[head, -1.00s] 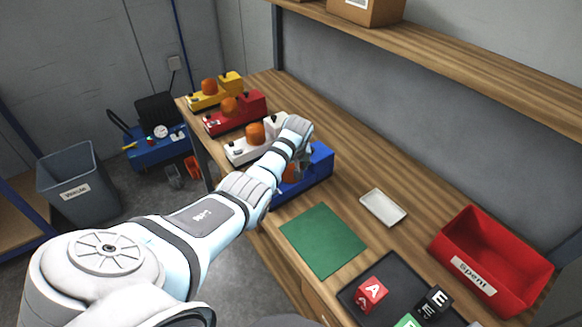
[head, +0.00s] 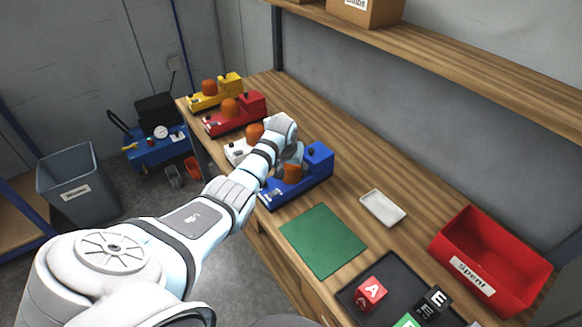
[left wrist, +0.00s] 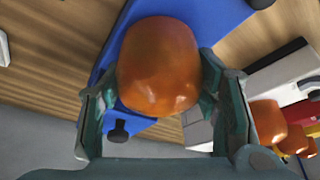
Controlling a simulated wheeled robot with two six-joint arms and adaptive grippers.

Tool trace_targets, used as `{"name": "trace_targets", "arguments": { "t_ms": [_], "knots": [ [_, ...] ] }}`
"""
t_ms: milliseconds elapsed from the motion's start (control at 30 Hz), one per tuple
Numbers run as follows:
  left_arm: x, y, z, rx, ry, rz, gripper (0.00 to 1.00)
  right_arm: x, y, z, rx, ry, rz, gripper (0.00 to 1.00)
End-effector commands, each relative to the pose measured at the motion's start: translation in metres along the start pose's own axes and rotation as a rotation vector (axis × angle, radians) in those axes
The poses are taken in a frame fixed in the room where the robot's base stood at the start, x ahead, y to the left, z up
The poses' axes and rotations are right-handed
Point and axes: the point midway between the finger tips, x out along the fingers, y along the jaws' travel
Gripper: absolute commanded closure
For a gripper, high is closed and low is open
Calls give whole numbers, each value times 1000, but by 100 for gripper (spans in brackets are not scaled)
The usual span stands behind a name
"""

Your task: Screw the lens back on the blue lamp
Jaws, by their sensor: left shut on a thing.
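The blue lamp (head: 318,166) is a blue box at the near end of the row of lamps on the bench. An orange lens (head: 291,173) shows at the top of its box, below my left gripper (head: 291,161). In the left wrist view the lens (left wrist: 158,68) fills the space between my left gripper's fingers (left wrist: 160,85), which are shut on it. Part of the blue box (left wrist: 205,20) shows behind it. The underside of the lens is hidden, so I cannot tell how it meets the lamp. My right gripper is not in view.
White (head: 236,151), red (head: 251,106) and yellow (head: 231,83) lamps with orange lenses stand beyond. Nearer are a green mat (head: 322,240), a white tray (head: 383,207), a dark tray (head: 352,291) with lettered blocks and a red Spent bin (head: 481,226). A shelf (head: 460,48) overhangs the back.

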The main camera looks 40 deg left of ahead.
Motion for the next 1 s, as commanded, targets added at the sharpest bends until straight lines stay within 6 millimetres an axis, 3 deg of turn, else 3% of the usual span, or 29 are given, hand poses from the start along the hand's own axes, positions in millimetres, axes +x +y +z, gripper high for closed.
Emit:
{"name": "trace_targets", "arguments": {
  "t_ms": [133,433,533,567,667,1000],
  "knots": [
    [0,0,0,206,2,86,87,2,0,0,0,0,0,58],
    [0,0,0,245,2,102,87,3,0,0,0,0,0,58],
    [2,-1,0,334,2,138,87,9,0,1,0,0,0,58],
    [1,0,0,331,1,138,39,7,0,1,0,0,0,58],
    [0,1,0,330,1,137,23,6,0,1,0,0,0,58],
    [-1,1,0,329,1,136,21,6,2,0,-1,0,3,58]
  ]
}}
